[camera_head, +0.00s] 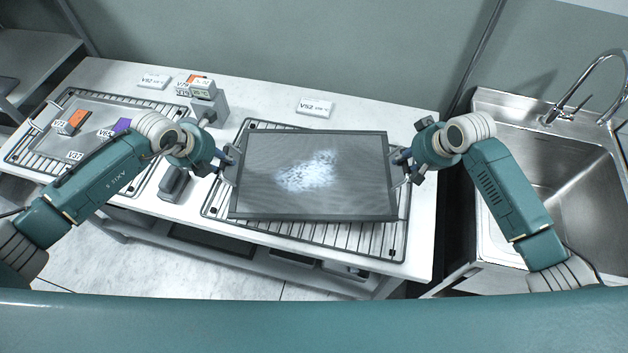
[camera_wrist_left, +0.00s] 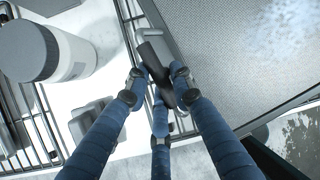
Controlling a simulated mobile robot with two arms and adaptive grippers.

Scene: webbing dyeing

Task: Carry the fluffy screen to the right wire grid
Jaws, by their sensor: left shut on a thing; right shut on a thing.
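The fluffy screen (camera_head: 352,190) is a dark framed mesh panel with a pale fluffy patch in its middle. It appears over the right wire grid (camera_head: 240,223), whose bars show around it; I cannot tell whether they touch. My left gripper (camera_head: 229,165) is shut on the handle at the screen's left side. In the left wrist view its blue fingers (camera_wrist_left: 160,92) close around the dark handle (camera_wrist_left: 155,58), with the screen's mesh (camera_wrist_left: 235,50) to the right. My right gripper (camera_head: 401,167) is shut on the handle at the screen's right side.
A left wire grid (camera_head: 28,152) holds a grey panel with orange and purple items. A grey device (camera_head: 208,108) and white label cards (camera_head: 315,107) stand behind. A steel sink (camera_head: 570,180) with a tap is at the right. The counter's back strip is mostly clear.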

